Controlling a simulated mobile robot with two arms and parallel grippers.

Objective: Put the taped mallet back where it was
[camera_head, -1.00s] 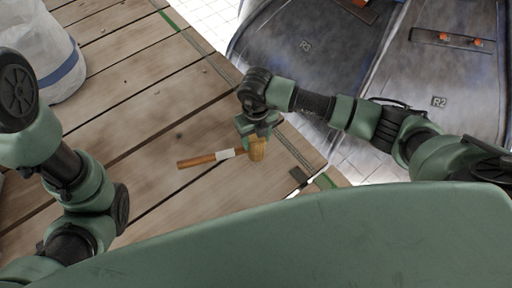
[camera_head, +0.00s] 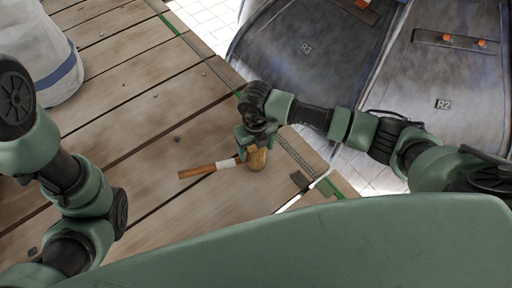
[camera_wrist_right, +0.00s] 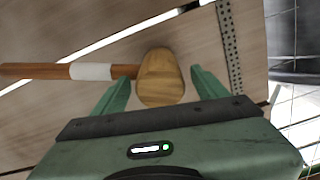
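The mallet has a light wooden head (camera_head: 258,160) and an orange-brown handle (camera_head: 197,172) with a white tape band (camera_head: 226,164). In the head view it appears to lie on the plank deck, handle pointing left. My right gripper (camera_head: 250,146) is over the head. In the right wrist view, the mallet head (camera_wrist_right: 160,78) is between the fingers of my right gripper (camera_wrist_right: 160,75), with a visible gap on each side. The gripper is open. My left arm shows at the left of the head view; its gripper does not show.
The plank deck (camera_head: 150,125) has free room left of the mallet. A white bag with a blue band (camera_head: 45,60) stands at the upper left. A perforated metal strip (camera_head: 296,155) runs along the deck's right edge. Dark panels marked R3 (camera_head: 310,60) and R2 (camera_head: 450,85) are beyond.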

